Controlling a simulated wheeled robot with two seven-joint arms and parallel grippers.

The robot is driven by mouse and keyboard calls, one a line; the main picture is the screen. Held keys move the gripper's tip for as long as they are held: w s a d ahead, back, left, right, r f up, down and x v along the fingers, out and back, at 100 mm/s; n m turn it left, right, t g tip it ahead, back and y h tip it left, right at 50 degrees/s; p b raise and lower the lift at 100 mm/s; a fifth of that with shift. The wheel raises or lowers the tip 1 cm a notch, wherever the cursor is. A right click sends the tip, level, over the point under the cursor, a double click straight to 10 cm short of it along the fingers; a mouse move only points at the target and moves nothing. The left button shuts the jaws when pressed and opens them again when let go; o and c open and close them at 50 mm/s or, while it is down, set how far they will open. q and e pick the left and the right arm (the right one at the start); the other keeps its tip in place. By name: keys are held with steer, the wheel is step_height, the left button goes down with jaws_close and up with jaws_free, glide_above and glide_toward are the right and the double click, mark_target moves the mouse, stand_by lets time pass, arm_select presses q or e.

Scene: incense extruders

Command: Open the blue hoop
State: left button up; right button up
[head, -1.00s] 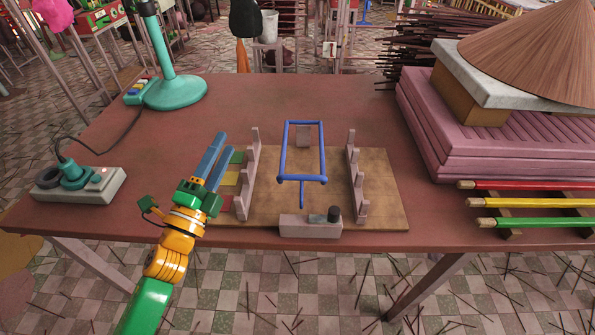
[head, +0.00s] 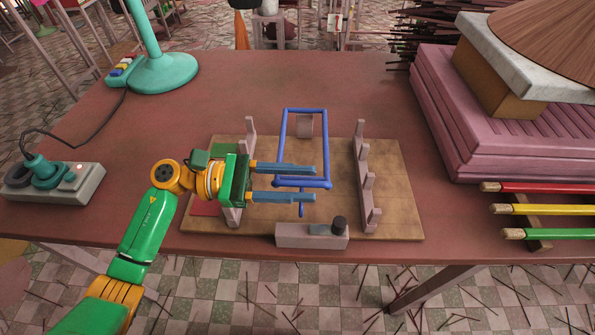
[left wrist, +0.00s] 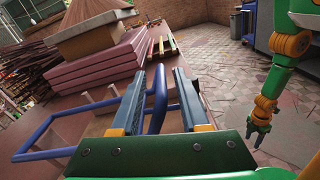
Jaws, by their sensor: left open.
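The blue hoop (head: 327,140) is a rectangular frame over the wooden board (head: 400,205) in the head view, with a short blue stem below its near bar. My left gripper (head: 315,184) reaches in from the left, level with that near bar. Its two blue fingers are open, one on either side of the bar in the picture. In the left wrist view a blue hoop bar (left wrist: 158,98) shows between the spread fingers; I cannot tell whether they touch it. My right gripper (left wrist: 260,135) hangs apart at the right of that view, its jaws unclear.
Notched grey racks (head: 366,180) flank the hoop. A grey block with a dark knob (head: 312,236) sits at the board's near edge. A pink stack (head: 450,130) and coloured sticks (head: 545,209) are at the right; a power strip (head: 75,190) is at the left.

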arm_select(q)
steer(key=shift+s+a+r, duration=0.1)
steer(key=shift+s+a, duration=0.1)
steer(key=shift+s, duration=0.05)
steer(key=shift+w+a, duration=0.1)
steer(key=shift+w, duration=0.1)
jaws_close()
stand_by(1.0)
